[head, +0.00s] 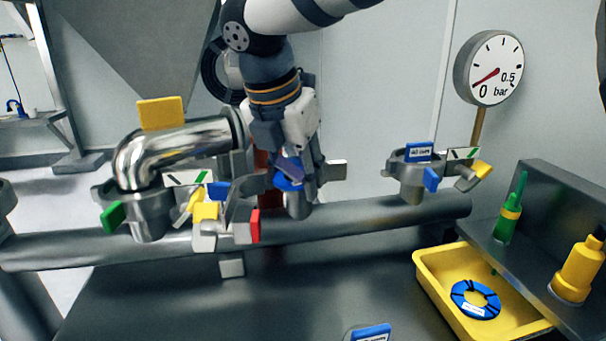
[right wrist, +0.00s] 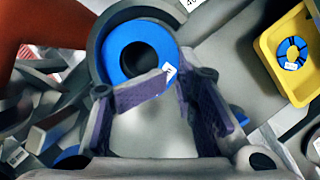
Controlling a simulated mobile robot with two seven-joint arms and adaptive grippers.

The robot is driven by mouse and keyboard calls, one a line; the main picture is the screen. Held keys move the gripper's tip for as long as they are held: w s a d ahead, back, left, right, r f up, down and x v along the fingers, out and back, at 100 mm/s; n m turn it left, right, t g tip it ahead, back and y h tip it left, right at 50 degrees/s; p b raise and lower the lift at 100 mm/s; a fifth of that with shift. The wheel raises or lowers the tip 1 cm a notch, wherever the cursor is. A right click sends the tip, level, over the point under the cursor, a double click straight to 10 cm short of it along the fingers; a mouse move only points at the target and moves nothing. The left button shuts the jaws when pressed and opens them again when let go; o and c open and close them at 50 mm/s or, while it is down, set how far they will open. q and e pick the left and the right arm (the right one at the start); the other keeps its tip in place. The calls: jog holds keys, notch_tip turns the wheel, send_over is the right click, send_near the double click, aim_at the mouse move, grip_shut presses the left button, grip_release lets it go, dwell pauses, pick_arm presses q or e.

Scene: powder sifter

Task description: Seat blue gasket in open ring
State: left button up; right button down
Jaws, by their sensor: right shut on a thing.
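My right gripper (head: 291,178) is over the middle pipe stub (head: 298,205), pointing down, and is shut on a blue gasket (head: 287,184). In the right wrist view the gasket (right wrist: 117,48) is a blue annulus with a dark centre and a small white label. The purple-padded fingertips (right wrist: 177,76) meet at its near edge. A grey open ring (right wrist: 98,40) curves around the gasket's far and left sides there. I cannot tell whether the gasket rests in the ring or hovers above it. The gripper hides much of this ring in the head view. My left gripper is not in view.
A yellow tray (head: 432,285) at the right holds another blue gasket (head: 475,300). A metal elbow pipe (head: 150,150) and clamp levers (head: 228,234) crowd the left. Another clamp ring (head: 408,175) stands right.

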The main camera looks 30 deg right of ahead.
jog(key=c, duration=1.5)
grip_release()
jog(key=shift+w+a+r, duration=0.2)
jog(key=shift+w+a, duration=0.1)
jog(key=shift+w, duration=0.15)
jog(key=shift+c, duration=0.2)
jog(key=o, duration=0.5)
jog(key=shift+w+a+f, duration=0.1)
jog(key=shift+w+a, duration=0.1)
jog(key=shift+w, duration=0.15)
jog(key=shift+o, duration=0.2)
jog(key=shift+s, duration=0.1)
jog(key=v, duration=1.2)
jog(key=shift+s, duration=0.2)
